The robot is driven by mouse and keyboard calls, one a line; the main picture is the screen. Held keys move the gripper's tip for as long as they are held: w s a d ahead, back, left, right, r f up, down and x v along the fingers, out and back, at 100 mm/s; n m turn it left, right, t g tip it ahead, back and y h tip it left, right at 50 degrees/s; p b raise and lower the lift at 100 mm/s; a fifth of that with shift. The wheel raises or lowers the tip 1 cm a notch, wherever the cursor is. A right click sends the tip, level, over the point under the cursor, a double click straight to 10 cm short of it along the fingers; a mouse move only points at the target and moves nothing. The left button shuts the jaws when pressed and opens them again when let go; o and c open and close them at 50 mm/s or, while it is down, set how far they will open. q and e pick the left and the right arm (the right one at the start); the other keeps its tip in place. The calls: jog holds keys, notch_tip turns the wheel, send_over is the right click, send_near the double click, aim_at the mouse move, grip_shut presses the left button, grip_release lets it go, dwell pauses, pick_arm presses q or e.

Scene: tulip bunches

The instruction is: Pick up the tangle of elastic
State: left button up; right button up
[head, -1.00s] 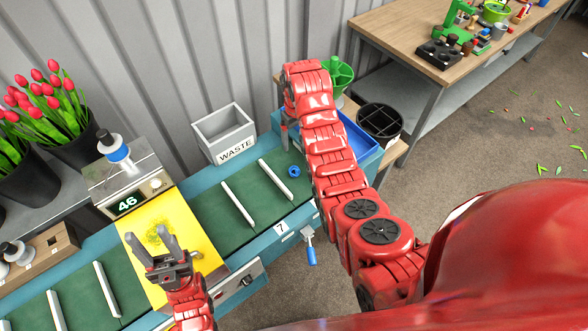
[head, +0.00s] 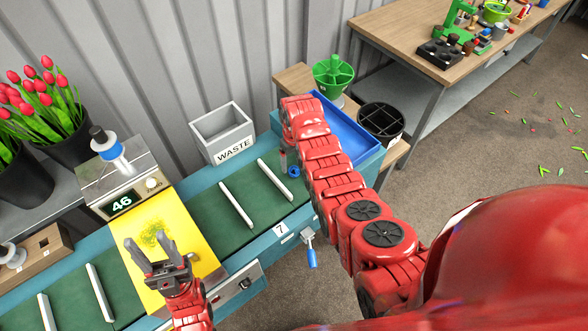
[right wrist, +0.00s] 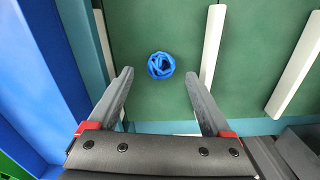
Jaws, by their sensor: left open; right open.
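The tangle of elastic (head: 294,171) is a small blue looped bundle lying on the green belt (head: 212,208), near the belt's right end. In the right wrist view the blue tangle (right wrist: 161,66) shows whole, beyond and roughly between my fingertips, with no finger touching it. My right gripper (head: 284,162) is open and empty above the belt beside the tangle, partly hidden by its own arm in the head view. My left gripper (head: 150,246) is open over the yellow sheet (head: 187,235), near a yellow-green tangled patch (head: 154,236).
White slats (head: 236,204) cross the belt; one (right wrist: 212,45) stands just right of the tangle. A blue tray (head: 345,135) lies beyond the belt's end. A WASTE bin (head: 222,133) stands behind the belt. A scale (head: 125,190) reads 46.

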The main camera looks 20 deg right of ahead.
aim_at(294, 168)
jog(key=shift+a+f, duration=0.1)
jog(key=shift+f, duration=0.4)
jog(key=shift+f+b, duration=0.3)
jog(key=shift+f, duration=0.95)
grip_shut()
